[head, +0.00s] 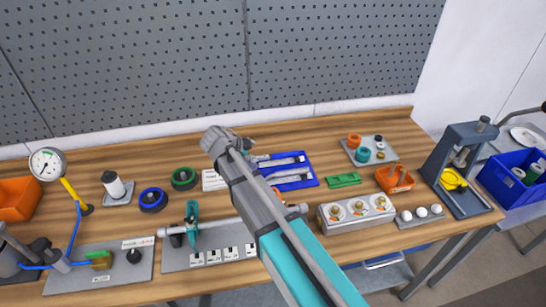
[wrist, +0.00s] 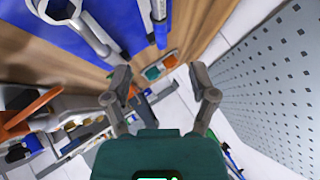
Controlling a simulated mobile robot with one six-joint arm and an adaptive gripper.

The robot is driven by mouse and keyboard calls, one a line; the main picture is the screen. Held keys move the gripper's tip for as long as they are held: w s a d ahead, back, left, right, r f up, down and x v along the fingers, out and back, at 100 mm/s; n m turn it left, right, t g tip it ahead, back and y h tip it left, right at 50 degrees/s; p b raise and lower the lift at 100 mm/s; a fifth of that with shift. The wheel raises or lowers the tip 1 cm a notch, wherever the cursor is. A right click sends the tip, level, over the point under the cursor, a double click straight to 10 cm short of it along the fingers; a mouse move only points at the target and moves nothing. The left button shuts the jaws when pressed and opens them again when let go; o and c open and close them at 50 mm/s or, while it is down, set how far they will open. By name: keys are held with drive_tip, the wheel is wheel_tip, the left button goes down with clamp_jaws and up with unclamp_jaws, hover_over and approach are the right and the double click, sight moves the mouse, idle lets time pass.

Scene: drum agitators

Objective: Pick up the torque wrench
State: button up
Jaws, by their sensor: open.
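A blue tray (head: 314,181) on the bench holds long silver tools (head: 284,161), partly behind my arm. In the wrist view the tray (wrist: 60,45) is close at the upper left, with a ring-ended wrench (wrist: 78,24) and a slimmer silver tool with blue parts (wrist: 158,22). I cannot tell for sure which tool is the torque wrench.
A green block (head: 343,180), an orange bin (head: 395,179) and a grey knob panel (head: 356,212) stand right of the tray. A grey press (head: 458,170) is at the right end. Blue and green rings (head: 183,179) are to the left. The pegboard (head: 340,50) rises behind.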

sight(272, 156)
drive_tip(key=shift+d, duration=0.1)
drive_tip(key=shift+b+x, duration=2.95)
drive_tip(key=shift+x, duration=1.35)
drive_tip(key=shift+b+x, duration=1.75)
drive_tip(key=shift+x, duration=0.85)
drive_tip(key=shift+d, duration=0.1)
clamp_jaws()
